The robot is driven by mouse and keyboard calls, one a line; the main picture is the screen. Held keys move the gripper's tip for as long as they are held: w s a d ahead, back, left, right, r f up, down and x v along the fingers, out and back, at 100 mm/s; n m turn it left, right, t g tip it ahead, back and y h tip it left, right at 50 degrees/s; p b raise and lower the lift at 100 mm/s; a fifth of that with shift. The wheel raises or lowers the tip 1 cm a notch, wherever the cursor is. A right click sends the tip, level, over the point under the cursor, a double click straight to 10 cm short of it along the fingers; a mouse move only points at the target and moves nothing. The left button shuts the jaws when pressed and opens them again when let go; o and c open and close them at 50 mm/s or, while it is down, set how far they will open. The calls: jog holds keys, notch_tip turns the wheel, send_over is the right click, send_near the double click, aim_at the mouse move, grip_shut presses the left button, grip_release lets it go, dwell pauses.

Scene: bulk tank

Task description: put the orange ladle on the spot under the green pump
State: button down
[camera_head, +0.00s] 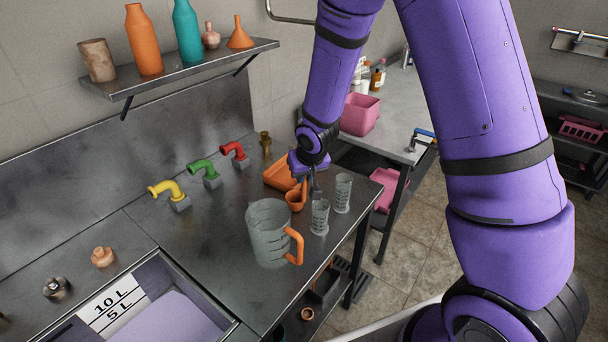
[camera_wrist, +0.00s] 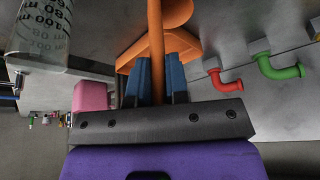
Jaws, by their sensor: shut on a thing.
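My gripper (camera_head: 314,188) is shut on the orange ladle (camera_head: 296,200) near the right side of the steel counter. In the wrist view the two blue fingers of my gripper (camera_wrist: 158,82) close on the handle of the orange ladle (camera_wrist: 155,45). The ladle's bowl is toward the top of that view. I cannot tell whether the ladle touches the counter. The green pump (camera_head: 205,170) stands left of my gripper, between a yellow and a red pump. The green pump (camera_wrist: 282,70) also shows in the wrist view. No marking is clear on the counter under its spout.
An orange tray (camera_head: 279,178) lies behind the ladle. A measuring jug (camera_head: 266,236) with an orange handle stands in front, and two clear beakers (camera_head: 320,217) stand right. The tank opening (camera_head: 185,266) is front left. Counter before the green pump is clear.

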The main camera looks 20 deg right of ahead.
jog(key=shift+f, duration=0.1)
jog(key=c, duration=1.1)
grip_release()
jog(key=shift+f, duration=0.1)
jog(key=s+d+v, duration=0.1)
jog(key=d+v, duration=0.2)
jog(key=v, duration=1.9)
jog(key=s+d+r, duration=0.2)
jog(key=s+r, duration=0.3)
jog(key=s, duration=0.5)
jog(key=s+d+r, duration=0.2)
jog(key=s+r, duration=0.4)
jog(key=s, duration=0.4)
jog(key=shift+s+r+t, duration=0.15)
jog(key=shift+r+t, duration=0.15)
jog(key=shift+r, duration=0.05)
jog(key=shift+o, duration=0.3)
jog(key=shift+s+d, duration=0.15)
jog(key=shift+s, duration=0.1)
